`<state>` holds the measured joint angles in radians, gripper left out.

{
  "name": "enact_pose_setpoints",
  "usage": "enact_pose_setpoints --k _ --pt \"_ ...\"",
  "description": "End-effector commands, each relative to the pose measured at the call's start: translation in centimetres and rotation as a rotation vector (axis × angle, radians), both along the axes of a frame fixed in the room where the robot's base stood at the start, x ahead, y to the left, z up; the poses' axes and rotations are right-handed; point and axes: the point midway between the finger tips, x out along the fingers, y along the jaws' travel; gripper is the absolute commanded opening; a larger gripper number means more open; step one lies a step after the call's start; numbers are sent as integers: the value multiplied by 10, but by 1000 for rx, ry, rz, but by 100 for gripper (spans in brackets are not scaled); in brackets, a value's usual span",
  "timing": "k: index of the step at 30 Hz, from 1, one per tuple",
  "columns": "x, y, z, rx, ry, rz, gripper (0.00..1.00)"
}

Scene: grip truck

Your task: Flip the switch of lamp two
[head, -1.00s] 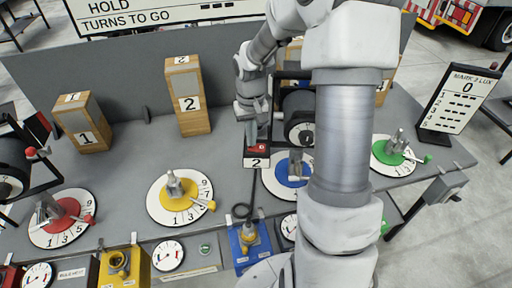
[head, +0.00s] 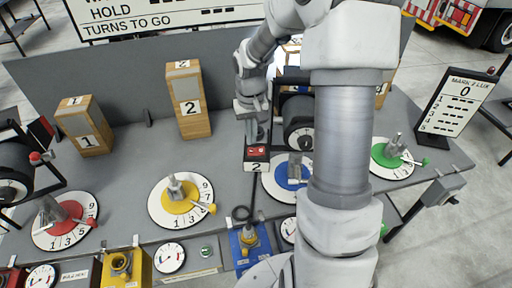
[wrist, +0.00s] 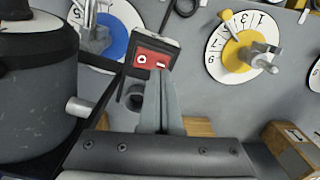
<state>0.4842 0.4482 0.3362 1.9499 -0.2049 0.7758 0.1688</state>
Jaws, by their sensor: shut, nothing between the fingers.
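The switch of lamp two is a red rocker (head: 257,151) on a black box with a "2" label (head: 256,167). In the wrist view the red rocker (wrist: 147,60) shows one end with a white ring and the other with a white bar. My gripper (head: 252,141) is shut and empty, pointing down just behind the box. In the wrist view its fingertips (wrist: 160,82) end right at the rocker's near edge. I cannot tell whether they touch it. I cannot tell which way the rocker is tipped.
A wooden block labelled 2 (head: 189,105) stands behind left. A dark drum (head: 298,112) is close on the right, with the blue dial (head: 270,181) in front of it. The yellow dial (head: 162,211) is at left. A cable runs forward from the box.

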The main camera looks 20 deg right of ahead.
Motion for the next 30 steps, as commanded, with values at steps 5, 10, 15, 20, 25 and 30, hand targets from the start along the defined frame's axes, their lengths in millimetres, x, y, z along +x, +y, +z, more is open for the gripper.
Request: enact_pose_setpoints --k 5,10,15,20,25,30 --pt "0 0 18 -1 0 0 0" --pt "0 0 32 -1 0 1 0" --pt "0 0 42 0 0 1 0" --pt "0 0 41 0 0 1 0" --pt "0 0 41 0 0 1 0" --pt "0 0 41 -1 -1 1 0"
